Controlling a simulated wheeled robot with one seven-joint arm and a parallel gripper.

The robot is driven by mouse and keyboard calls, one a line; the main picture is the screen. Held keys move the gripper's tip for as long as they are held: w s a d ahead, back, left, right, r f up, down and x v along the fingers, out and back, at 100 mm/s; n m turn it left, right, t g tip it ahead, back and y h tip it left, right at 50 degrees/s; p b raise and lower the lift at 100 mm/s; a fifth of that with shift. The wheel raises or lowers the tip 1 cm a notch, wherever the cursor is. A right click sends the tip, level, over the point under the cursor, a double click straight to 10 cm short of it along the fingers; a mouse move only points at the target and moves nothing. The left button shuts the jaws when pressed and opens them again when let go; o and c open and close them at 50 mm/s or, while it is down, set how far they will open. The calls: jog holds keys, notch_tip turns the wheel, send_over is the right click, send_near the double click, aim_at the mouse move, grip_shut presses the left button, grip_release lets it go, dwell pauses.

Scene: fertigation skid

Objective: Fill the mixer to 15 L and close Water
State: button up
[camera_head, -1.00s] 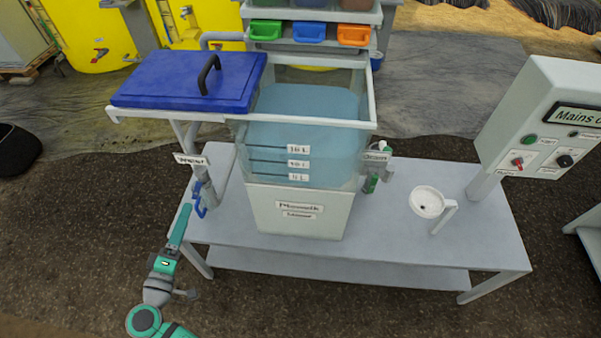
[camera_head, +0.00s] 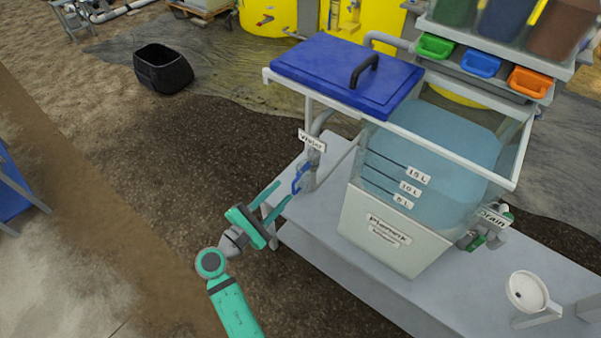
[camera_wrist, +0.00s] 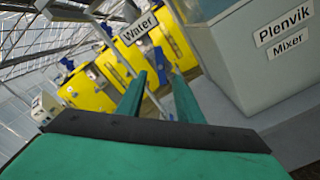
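The Plenvik mixer (camera_head: 378,232) is a clear-walled tank on the bench, with blue water (camera_head: 440,135) inside. The water appears to stand above the 15 L mark (camera_head: 418,175). The Water valve has a blue handle (camera_head: 299,179) below the Water sign (camera_head: 312,141), which also shows in the wrist view (camera_wrist: 138,28). My gripper (camera_head: 275,197) is open, its fingers apart and pointing toward the handle from the lower left. It holds nothing visible.
The blue lid (camera_head: 345,75) rests on the frame left of the tank opening. The Drain valve (camera_head: 478,238) and a small white bowl (camera_head: 528,291) are at the right. A black bin (camera_head: 163,68) stands on the floor.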

aim_at(303, 171)
jog(key=w+d+n, duration=0.1)
jog(key=w+d, duration=0.1)
jog(key=w+d+n, duration=0.1)
jog(key=w+d, duration=0.1)
jog(key=w, duration=0.1)
jog(key=w+d+n, duration=0.1)
jog(key=w+d, duration=0.1)
jog(key=w, duration=0.1)
jog(key=shift+w+d, duration=0.1)
jog(key=shift+w, duration=0.1)
dwell(0.3)
grip_shut()
